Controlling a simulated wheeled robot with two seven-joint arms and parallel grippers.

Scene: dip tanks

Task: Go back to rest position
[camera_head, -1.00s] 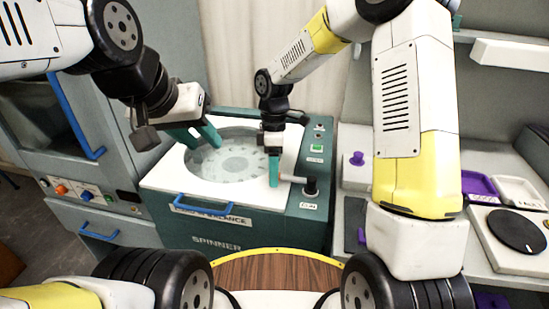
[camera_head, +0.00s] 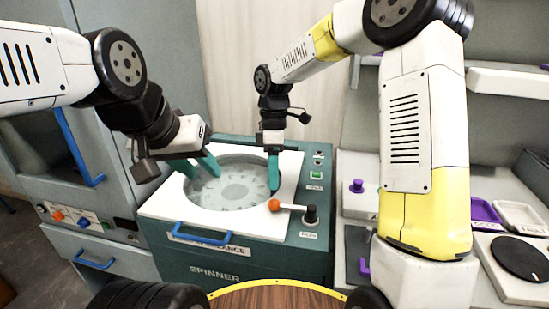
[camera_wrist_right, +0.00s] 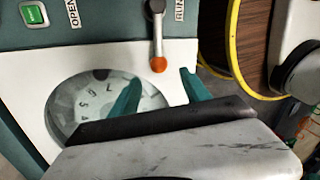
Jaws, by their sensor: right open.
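My right gripper (camera_head: 273,170) is open and hangs over the right side of the spinner's (camera_head: 250,245) round window (camera_head: 235,185). In the right wrist view its two teal fingers (camera_wrist_right: 160,92) stand apart with nothing between them. The lever's orange knob (camera_head: 274,204) lies just below and clear of these fingers; it also shows in the right wrist view (camera_wrist_right: 158,64). My left gripper (camera_head: 195,168) is over the left edge of the window. Its teal fingers look apart, with nothing seen between them.
A grey cabinet with a blue handle (camera_head: 80,147) and drawer stands at the left. At the right a bench holds a purple knob (camera_head: 357,185), a purple tray (camera_head: 483,211), a white tray (camera_head: 520,216) and a device with a black disc (camera_head: 520,257). A wood-topped round surface (camera_head: 275,297) is in front.

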